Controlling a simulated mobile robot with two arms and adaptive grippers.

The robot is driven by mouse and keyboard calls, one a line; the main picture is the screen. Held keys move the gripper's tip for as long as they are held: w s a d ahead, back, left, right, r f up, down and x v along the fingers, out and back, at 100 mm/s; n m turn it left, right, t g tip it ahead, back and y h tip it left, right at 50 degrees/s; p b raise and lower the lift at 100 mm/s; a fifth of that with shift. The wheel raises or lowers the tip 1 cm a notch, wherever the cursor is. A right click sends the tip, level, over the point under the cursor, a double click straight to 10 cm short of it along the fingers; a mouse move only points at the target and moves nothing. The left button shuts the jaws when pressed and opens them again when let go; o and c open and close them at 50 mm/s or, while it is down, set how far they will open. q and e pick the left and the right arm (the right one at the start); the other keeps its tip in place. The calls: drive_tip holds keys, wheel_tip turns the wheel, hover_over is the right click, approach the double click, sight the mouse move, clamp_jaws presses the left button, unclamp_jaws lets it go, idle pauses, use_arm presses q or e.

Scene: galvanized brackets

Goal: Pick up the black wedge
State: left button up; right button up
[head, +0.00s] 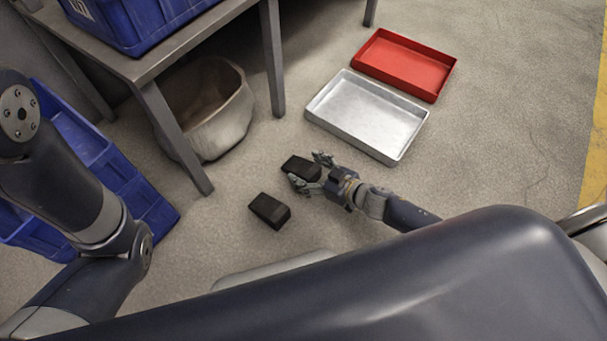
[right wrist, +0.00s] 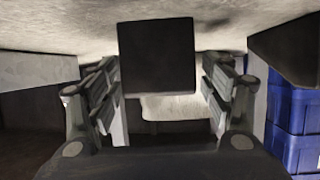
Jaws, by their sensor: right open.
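Two black wedge-like blocks lie on the concrete floor. The farther black block (head: 301,167) is between the fingers of my right gripper (head: 311,172). The nearer black block (head: 268,210) lies apart, to the lower left of the gripper. In the right wrist view a black block (right wrist: 157,55) fills the space between the two open fingers, with a gap showing on each side near the fingertips. Part of another dark object (right wrist: 290,48) shows at the right edge there. My left arm shows at the left of the head view, but its gripper is out of view.
A silver metal tray (head: 345,115) and a red tray (head: 440,68) lie behind the right gripper. A grey table (head: 160,65) bears a blue crate (head: 140,22). A tan bin (head: 222,128) stands beneath it. Blue crates (head: 148,200) stand at left. The floor right of the trays is clear.

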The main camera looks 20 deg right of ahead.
drive_tip(key=shift+b+x, duration=0.35)
drive_tip(key=shift+x, duration=0.7)
drive_tip(key=shift+d, duration=0.1)
drive_tip(key=c, duration=1.5)
drive_tip(key=shift+r, duration=0.1)
drive_tip(key=shift+r, duration=0.1)
